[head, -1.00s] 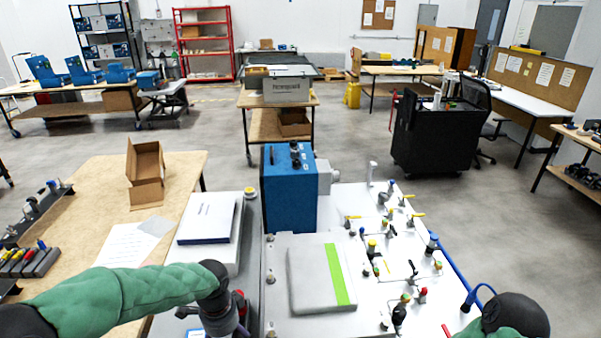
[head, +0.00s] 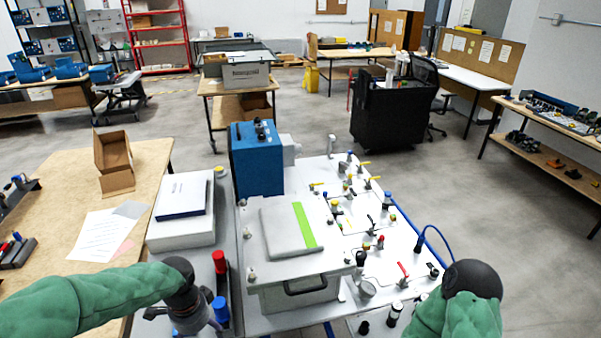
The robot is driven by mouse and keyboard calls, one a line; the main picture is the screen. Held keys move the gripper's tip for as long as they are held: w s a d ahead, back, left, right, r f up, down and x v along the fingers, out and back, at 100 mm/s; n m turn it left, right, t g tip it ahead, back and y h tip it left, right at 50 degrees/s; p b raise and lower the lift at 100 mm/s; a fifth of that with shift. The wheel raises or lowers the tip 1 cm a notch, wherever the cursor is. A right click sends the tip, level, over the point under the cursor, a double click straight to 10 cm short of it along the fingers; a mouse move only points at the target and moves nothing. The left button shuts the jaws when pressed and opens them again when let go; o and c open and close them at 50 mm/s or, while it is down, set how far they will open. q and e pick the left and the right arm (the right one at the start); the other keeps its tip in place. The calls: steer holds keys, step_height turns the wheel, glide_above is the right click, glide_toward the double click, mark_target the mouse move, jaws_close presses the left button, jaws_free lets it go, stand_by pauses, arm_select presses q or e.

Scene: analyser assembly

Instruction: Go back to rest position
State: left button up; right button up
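My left arm in its green sleeve comes in from the lower left. Its dark joint and grey link run down past the bottom edge, and no fingers of my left gripper show. My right arm shows only a green sleeve and black joint at the lower right, and my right gripper is out of frame. Between the arms, a grey case (head: 300,290) with a dark handle and a grey pad with a green stripe (head: 304,226) on top sits at the white bench (head: 360,235). A blue box unit (head: 257,170) stands behind it.
The white bench carries several valves and fittings, with a blue hose (head: 437,232) near my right arm. Red (head: 219,262) and blue (head: 221,310) fittings stand close to my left arm. A wooden table (head: 60,240) is at left. A black cart (head: 390,115) stands beyond open floor.

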arm_select(q)
steer(key=s+d+f+n+h, duration=0.1)
steer(key=s+d+f+n, duration=0.3)
steer(key=f, duration=0.5)
steer(key=s+d+f+n+h+b, duration=0.1)
steer(key=s+d+f+n, duration=0.3)
steer(key=f, duration=0.6)
steer(key=s+d+f+n+h+b, duration=0.1)
steer(key=s+d+f+n+h, duration=0.1)
steer(key=d+f+n, duration=0.4)
steer(key=shift+s+d+f, duration=0.35)
steer(key=shift+s+f, duration=0.55)
steer(key=shift+f, duration=1.35)
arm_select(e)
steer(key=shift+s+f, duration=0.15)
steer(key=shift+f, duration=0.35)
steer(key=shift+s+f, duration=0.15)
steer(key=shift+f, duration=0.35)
